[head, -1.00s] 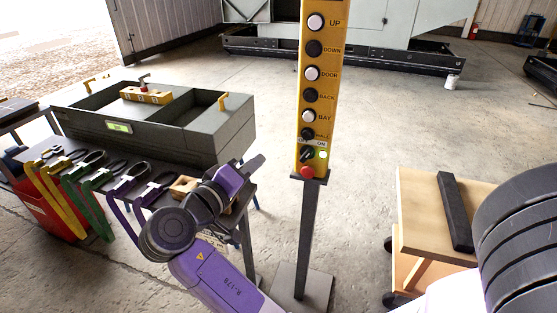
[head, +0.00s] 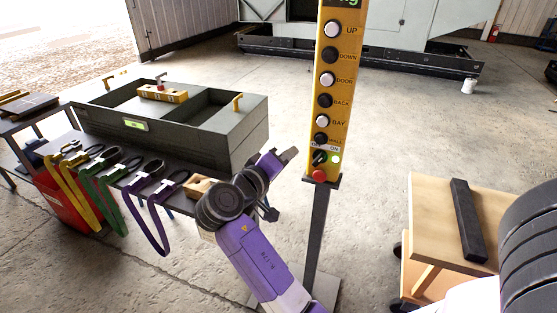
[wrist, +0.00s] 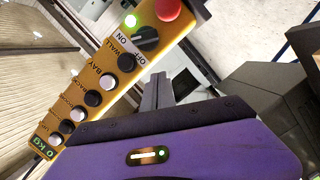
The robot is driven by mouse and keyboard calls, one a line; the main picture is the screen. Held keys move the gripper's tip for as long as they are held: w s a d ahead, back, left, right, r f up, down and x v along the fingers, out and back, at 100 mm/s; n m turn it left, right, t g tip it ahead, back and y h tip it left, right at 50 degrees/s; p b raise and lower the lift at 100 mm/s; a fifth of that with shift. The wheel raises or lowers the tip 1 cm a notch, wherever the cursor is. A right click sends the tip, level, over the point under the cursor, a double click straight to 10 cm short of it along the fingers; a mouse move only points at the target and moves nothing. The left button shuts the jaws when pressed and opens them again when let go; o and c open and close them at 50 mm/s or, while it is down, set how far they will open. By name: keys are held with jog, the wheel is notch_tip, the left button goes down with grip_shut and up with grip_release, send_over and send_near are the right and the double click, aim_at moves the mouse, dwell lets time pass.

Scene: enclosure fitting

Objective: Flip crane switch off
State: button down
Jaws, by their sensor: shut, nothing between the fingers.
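The crane switch is a black rotary knob (head: 319,157) low on the yellow control panel (head: 345,75), beside a lit green lamp (head: 336,159). In the wrist view the knob (wrist: 146,40) sits by ON and OFF labels; I cannot tell surely which one it points at. A red button (head: 319,175) is below it; in the wrist view it is at the top (wrist: 168,10). My gripper (head: 294,152) is shut and empty, just left of the panel at about knob height. In the wrist view its fingers (wrist: 158,88) are apart from the knob.
Several round buttons run up the panel, which stands on a grey post (head: 317,235). A dark bench box (head: 215,130) and hanging coloured straps (head: 150,215) are at the left. A wooden cart (head: 430,205) with a black bar (head: 467,220) is at the right.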

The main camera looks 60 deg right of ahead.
aim_at(319, 160)
jog(key=shift+s+d+f+p, duration=0.2)
jog(key=shift+s+d+f, duration=0.2)
jog(key=shift+s, duration=0.25)
jog(key=shift+s+d+f+p, duration=0.15)
jog(key=shift+s+d+f, duration=0.15)
jog(key=shift+s+d, duration=0.25)
jog(key=shift+s+f, duration=0.45)
jog(key=shift+s, duration=0.2)
jog(key=shift+f+n+h+p, duration=0.3)
jog(key=shift+n+p, duration=0.6)
jog(key=shift+n, duration=0.2)
jog(key=shift+f+n+g+h+p, duration=0.15)
jog(key=shift+n+p, duration=0.25)
jog(key=shift+n, duration=0.15)
jog(key=shift+f+n+g+h+p, duration=0.15)
jog(key=shift+n+p, duration=0.2)
jog(key=shift+n, duration=0.2)
jog(key=shift+s+f+n+h+p, duration=0.15)
jog(key=shift+f+n+h+p, duration=0.2)
jog(key=shift+n, duration=0.7)
jog(key=shift+s+f+n+h+p, duration=0.15)
jog(key=shift+n+p, duration=0.35)
jog(key=shift+n, duration=0.5)
jog(key=shift+s+f+n+h+p, duration=0.2)
jog(key=shift+f+n+p, duration=0.15)
jog(key=shift+n, duration=0.7)
jog(key=shift+w+d, duration=0.1)
